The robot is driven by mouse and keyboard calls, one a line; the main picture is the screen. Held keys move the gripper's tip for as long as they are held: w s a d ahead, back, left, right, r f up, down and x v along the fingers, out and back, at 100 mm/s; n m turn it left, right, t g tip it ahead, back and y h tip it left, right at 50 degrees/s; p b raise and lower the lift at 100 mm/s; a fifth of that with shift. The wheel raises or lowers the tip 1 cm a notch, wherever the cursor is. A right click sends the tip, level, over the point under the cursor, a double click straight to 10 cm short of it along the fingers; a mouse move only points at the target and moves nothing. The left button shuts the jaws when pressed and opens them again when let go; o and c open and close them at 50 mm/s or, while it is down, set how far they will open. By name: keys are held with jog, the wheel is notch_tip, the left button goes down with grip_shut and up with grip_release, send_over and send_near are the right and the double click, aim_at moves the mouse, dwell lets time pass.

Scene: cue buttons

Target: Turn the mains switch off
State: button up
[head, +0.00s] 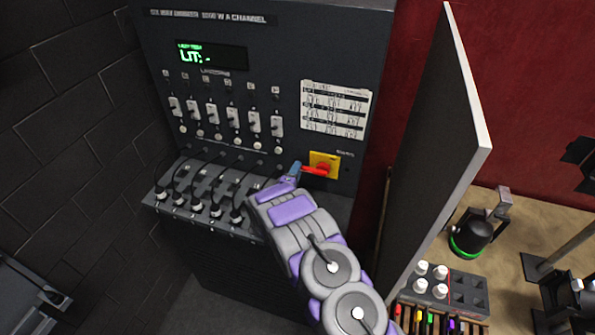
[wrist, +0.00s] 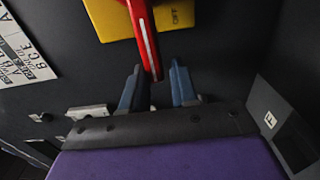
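The mains switch is a yellow plate (head: 325,160) with a red handle (head: 315,171) at the lower right of the dark panel. In the head view the handle points left, toward my gripper (head: 293,171). The fingers are apart, with space on both sides of the handle. I cannot tell whether the tip is between them or just beyond.
The panel has a green-lit display (head: 211,55), a row of sliders (head: 233,117) and a white label sheet (head: 335,109). Plugged cables (head: 197,203) sit on the ledge at left. An open door (head: 440,150) stands right of the switch. A box with white knobs (head: 445,288) lies lower right.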

jog(key=o, duration=0.3)
jog(key=shift+a, duration=0.25)
jog(key=shift+d+r, duration=0.1)
jog(key=b+v, duration=0.1)
jog(key=v, duration=1.6)
jog(key=shift+a, duration=0.25)
jog(key=shift+s, duration=0.1)
